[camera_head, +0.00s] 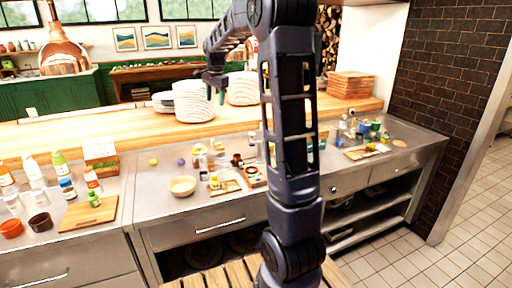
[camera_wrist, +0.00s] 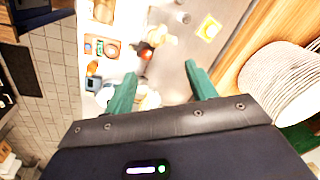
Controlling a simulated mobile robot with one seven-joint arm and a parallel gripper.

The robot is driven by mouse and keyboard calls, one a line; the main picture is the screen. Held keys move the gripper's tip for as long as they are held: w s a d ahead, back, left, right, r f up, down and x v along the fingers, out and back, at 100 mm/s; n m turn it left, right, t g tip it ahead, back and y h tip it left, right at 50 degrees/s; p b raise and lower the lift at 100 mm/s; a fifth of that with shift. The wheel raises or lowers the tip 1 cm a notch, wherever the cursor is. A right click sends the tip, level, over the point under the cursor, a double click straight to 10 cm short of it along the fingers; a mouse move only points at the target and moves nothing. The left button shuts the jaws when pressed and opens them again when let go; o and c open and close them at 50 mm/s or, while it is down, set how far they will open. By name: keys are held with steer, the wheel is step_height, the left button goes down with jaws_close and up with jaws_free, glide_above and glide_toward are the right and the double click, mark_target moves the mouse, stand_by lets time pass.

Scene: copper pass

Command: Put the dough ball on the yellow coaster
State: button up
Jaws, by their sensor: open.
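My gripper (camera_head: 215,92) is open and empty, held high in front of the plate stacks. In the wrist view its two green fingers (camera_wrist: 158,82) stand wide apart above the steel counter. A small yellow square with a pale middle (camera_wrist: 210,28) lies on the counter near the top of the wrist view, beyond the fingertips; it may be the yellow coaster. I cannot make out the dough ball for sure among the small items. A small yellow thing (camera_head: 153,161) and a purple one (camera_head: 181,162) sit on the counter left of my arm in the head view.
Stacked white plates (camera_head: 193,101) stand on the wooden ledge, close right in the wrist view (camera_wrist: 280,85). A cream bowl (camera_head: 182,187), small boards and jars crowd the counter's middle. Bottles (camera_head: 62,165) and a cutting board (camera_head: 88,213) stand left. My arm hides part of the counter.

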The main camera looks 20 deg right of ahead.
steer(key=s+d+r+n, duration=0.1)
steer(key=s+r+n, duration=0.15)
steer(key=s, duration=0.95)
steer(key=s+f+n+t, duration=0.1)
steer(key=s+f+n, duration=0.1)
steer(key=s, duration=0.7)
steer(key=s+d+f+n, duration=0.1)
steer(key=s+f+n, duration=0.2)
steer(key=s, duration=0.6)
steer(key=s+f+n+t, duration=0.1)
steer(key=s+f+n, duration=0.2)
steer(key=s, duration=0.6)
steer(key=shift+s+d+f+n+t, duration=0.2)
steer(key=shift+d+n+t, duration=0.1)
steer(key=shift+n, duration=0.15)
